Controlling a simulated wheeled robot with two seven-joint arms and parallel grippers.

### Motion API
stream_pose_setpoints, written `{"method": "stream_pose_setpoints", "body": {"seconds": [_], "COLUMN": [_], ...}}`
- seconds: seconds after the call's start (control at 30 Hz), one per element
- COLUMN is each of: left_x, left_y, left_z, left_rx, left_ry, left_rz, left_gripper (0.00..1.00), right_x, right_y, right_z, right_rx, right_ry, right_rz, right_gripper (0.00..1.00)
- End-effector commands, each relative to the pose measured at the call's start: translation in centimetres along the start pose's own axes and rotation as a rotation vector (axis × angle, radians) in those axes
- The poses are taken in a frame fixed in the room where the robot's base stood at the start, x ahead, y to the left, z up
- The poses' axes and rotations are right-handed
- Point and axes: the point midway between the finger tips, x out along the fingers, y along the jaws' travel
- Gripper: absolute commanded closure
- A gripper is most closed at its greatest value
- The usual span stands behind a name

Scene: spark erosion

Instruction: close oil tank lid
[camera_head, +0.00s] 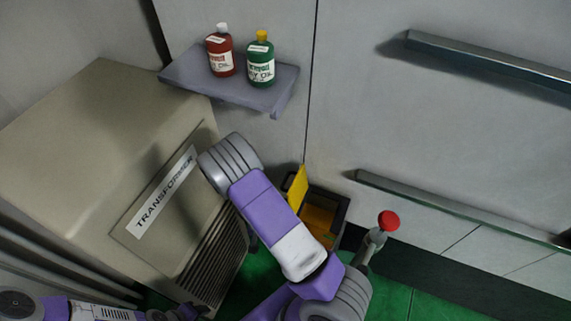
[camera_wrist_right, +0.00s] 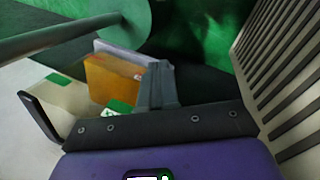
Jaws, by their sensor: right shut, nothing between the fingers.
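The oil tank (camera_head: 343,207) is a dark, open-topped box on the floor in the head view, with orange-yellow showing inside. Its yellow lid (camera_head: 298,188) stands raised at the tank's back left. My right arm crosses in front of the tank's left side and hides part of it. My right gripper is hidden in the head view. In the right wrist view my right gripper (camera_wrist_right: 157,82) is shut and empty, beside a slatted grille. What seems to be my left gripper (camera_head: 185,312) is small at the bottom left edge; its jaws are unclear.
The beige transformer (camera_head: 90,130) stands left of the tank; its grille (camera_wrist_right: 290,75) is close on the right in the wrist view. A red knob (camera_head: 388,221) on a grey post is right of the tank. A shelf (camera_head: 205,85) holds two bottles. An orange block (camera_wrist_right: 113,80) shows beyond my fingers.

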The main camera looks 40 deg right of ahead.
Motion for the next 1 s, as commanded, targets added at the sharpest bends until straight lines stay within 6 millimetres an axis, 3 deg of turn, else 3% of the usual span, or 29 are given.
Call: {"method": "stream_pose_setpoints", "body": {"seconds": [0.03,0.2,0.3,0.43,0.53,0.63,1.0], "left_x": [-2.5,-6.1,-7.6,-8.7,-8.9,-8.9,-9.1], "left_y": [0.9,2.3,2.9,3.2,3.4,3.4,3.4], "left_z": [0.1,0.2,0.3,0.4,0.4,0.4,0.4], "left_rx": [0.000,0.000,0.000,0.000,0.000,0.000,0.000], "left_ry": [0.000,0.001,0.001,0.001,0.001,0.001,0.000], "left_rz": [0.000,0.000,0.000,0.000,0.000,0.000,0.000], "left_gripper": [0.57,0.57,0.57,0.57,0.57,0.57,0.57], "right_x": [-4.2,-14.3,-19.5,-24.0,-25.4,-25.0,-19.2], "right_y": [1.1,3.7,4.7,5.5,5.8,6.1,8.5], "right_z": [-1.6,-5.7,-7.1,-7.9,-8.1,-8.3,-9.9], "right_rx": [0.059,0.305,0.429,0.541,0.584,0.598,0.597], "right_ry": [0.047,0.193,0.272,0.344,0.369,0.375,0.371], "right_rz": [0.055,0.202,0.249,0.279,0.290,0.295,0.294], "right_gripper": [1.00,1.00,1.00,1.00,1.00,1.00,1.00]}}
